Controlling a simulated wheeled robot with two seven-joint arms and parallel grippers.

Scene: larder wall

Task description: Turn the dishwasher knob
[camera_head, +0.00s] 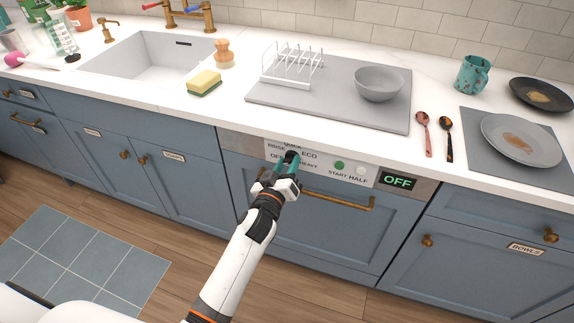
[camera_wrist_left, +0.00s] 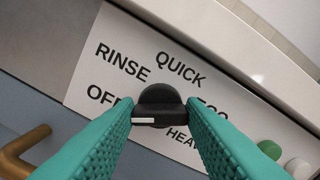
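The dishwasher knob is a black dial with a white mark on its grip bar. In the left wrist view the knob (camera_wrist_left: 158,102) sits between my two teal fingers, its mark toward the left end of the bar. Labels OFF, RINSE, QUICK, ECO and HEAVY surround it, partly covered by the fingers. My left gripper (camera_head: 291,158) is at the dishwasher's control panel (camera_head: 322,163) and hides most of the knob there. Its fingertips (camera_wrist_left: 160,108) are apart, one on each side of the knob; whether they touch it is unclear. My right gripper is not in view.
A display (camera_head: 397,181) on the panel reads OFF. A green button (camera_head: 339,165) and a white one (camera_head: 361,171) are right of the knob. A brass handle (camera_head: 340,200) runs below. The counter above holds a drying mat (camera_head: 330,112), a bowl and spoons.

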